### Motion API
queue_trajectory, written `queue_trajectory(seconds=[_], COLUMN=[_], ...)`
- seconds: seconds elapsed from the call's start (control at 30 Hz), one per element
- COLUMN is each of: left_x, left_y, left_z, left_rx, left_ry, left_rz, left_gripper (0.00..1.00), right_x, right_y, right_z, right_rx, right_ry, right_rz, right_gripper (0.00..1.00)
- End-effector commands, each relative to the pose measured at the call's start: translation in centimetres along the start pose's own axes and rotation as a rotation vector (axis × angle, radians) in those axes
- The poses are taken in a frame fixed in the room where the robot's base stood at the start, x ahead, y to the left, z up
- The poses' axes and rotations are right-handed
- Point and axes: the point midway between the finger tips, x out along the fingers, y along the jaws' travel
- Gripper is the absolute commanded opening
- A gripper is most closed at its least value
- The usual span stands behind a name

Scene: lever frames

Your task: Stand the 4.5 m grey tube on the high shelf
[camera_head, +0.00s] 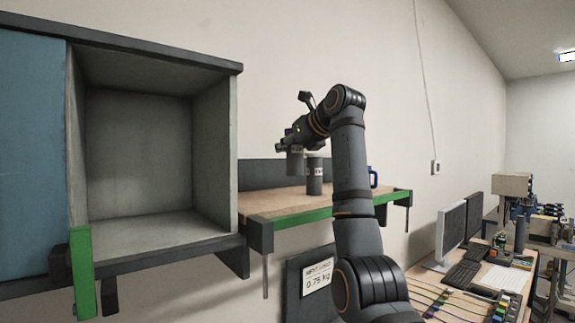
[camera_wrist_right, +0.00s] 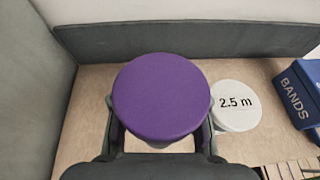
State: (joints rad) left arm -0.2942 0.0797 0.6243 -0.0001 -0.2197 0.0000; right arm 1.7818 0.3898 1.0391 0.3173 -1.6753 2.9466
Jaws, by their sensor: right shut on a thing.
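My right gripper (camera_head: 293,146) is shut on a grey tube (camera_head: 296,162) and holds it upright, its lower end above the wooden shelf (camera_head: 270,203). In the right wrist view the held tube's purple round top (camera_wrist_right: 162,97) shows between the fingers of my right gripper (camera_wrist_right: 160,140). The small label on its side cannot be read. A second grey tube (camera_head: 314,178) stands on the shelf just right of it; in the wrist view its white top (camera_wrist_right: 235,104) reads "2.5 m". My left gripper is not in view.
An open grey cabinet compartment (camera_head: 140,150) is empty at the left. A blue box marked "BANDS" (camera_wrist_right: 300,95) is at the right in the wrist view. The shelf's left part is clear. A desk with monitors (camera_head: 455,235) stands right.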

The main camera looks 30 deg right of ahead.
Motion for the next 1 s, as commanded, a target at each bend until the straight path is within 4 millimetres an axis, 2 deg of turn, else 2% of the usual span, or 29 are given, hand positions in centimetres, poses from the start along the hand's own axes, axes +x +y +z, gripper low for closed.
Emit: queue_trajectory(seconds=[0.03,0.13,0.37,0.5,0.7,1.0], left_x=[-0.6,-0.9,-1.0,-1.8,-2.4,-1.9], left_y=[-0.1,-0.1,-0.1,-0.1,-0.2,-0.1], left_z=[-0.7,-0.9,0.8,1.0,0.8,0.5], left_rx=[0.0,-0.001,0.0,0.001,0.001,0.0], left_ry=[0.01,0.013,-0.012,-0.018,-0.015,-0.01], left_rz=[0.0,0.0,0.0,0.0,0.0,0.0], left_gripper=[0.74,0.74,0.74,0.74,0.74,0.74], right_x=[0.7,1.9,2.8,3.8,4.4,4.6], right_y=[-0.4,-0.8,-1.0,-1.4,-1.2,-1.2], right_z=[-0.3,-1.0,-1.6,-3.0,-4.7,-5.1], right_rx=[0.0,0.0,0.0,-0.001,-0.001,0.0], right_ry=[0.0,-0.002,-0.005,-0.001,-0.004,-0.004], right_rz=[-0.001,-0.001,0.001,-0.003,0.0,0.001], right_gripper=[0.0,0.0,0.0,0.0,0.0,0.0])
